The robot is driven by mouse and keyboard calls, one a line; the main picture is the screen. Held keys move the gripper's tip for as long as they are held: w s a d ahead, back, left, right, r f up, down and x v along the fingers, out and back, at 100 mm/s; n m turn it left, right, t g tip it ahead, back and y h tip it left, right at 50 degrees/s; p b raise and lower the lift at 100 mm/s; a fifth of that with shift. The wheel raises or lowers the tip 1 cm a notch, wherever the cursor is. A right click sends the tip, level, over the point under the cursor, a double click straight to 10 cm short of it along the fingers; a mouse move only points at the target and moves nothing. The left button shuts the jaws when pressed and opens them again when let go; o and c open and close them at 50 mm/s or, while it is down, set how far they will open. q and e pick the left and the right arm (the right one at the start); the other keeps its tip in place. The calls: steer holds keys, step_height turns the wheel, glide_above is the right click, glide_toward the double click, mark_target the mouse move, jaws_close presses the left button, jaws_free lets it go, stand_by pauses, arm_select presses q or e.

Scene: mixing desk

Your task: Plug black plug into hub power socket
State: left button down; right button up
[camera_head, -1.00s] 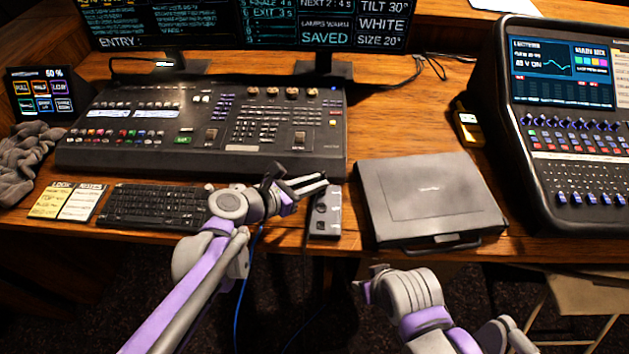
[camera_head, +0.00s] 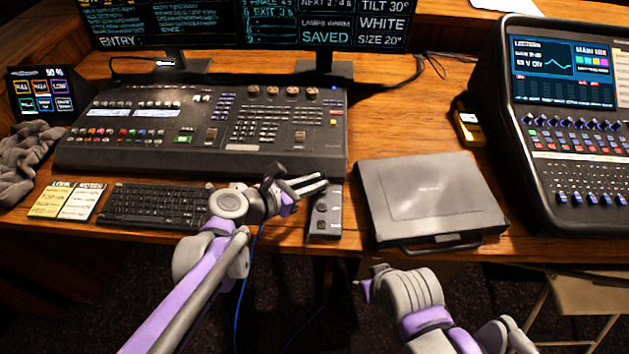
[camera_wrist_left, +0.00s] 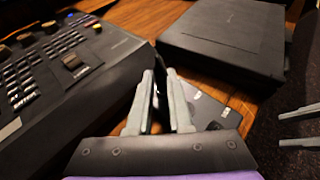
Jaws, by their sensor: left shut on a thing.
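My left gripper (camera_head: 320,184) is shut on the black plug, just above the far end of the hub. In the left wrist view the plug (camera_wrist_left: 157,117) is a dark shape between the fingers, mostly hidden. The hub (camera_head: 325,222) is a narrow dark grey box near the desk's front edge. It also shows in the left wrist view (camera_wrist_left: 207,112), to the right of the fingers. I cannot make out the power socket or whether the plug touches the hub. My right gripper (camera_wrist_left: 298,127) looks open and empty, in front of the desk.
A closed dark case (camera_head: 430,195) lies right of the hub. A lighting console (camera_head: 210,125) is behind it, and a keyboard (camera_head: 155,205) is to the left. A blue cable (camera_head: 241,290) hangs off the desk's front edge. Free wood shows behind the case.

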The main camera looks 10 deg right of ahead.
arm_select(q)
steer(key=shift+f, duration=0.4)
steer(key=c, duration=0.7)
jaws_free()
steer(key=shift+c, duration=0.2)
steer(key=shift+a, duration=0.1)
steer(key=s+a+r+m+y+p, duration=0.1)
steer(key=s+a+m+y+p, duration=0.4)
steer(key=s+a+m, duration=0.4)
steer(key=s+a+r+m+g+y+p, duration=0.1)
steer(key=s+a+r+m+y+p, duration=0.1)
steer(key=s+a+m+y+p, duration=0.4)
steer(key=s+a+m+y, duration=0.1)
steer(key=s+a+m, duration=0.3)
steer(key=a+m, duration=0.4)
steer(key=shift+s+a+r+m, duration=0.15)
steer(key=shift+a+m, duration=0.15)
steer(key=shift+a, duration=2.2)
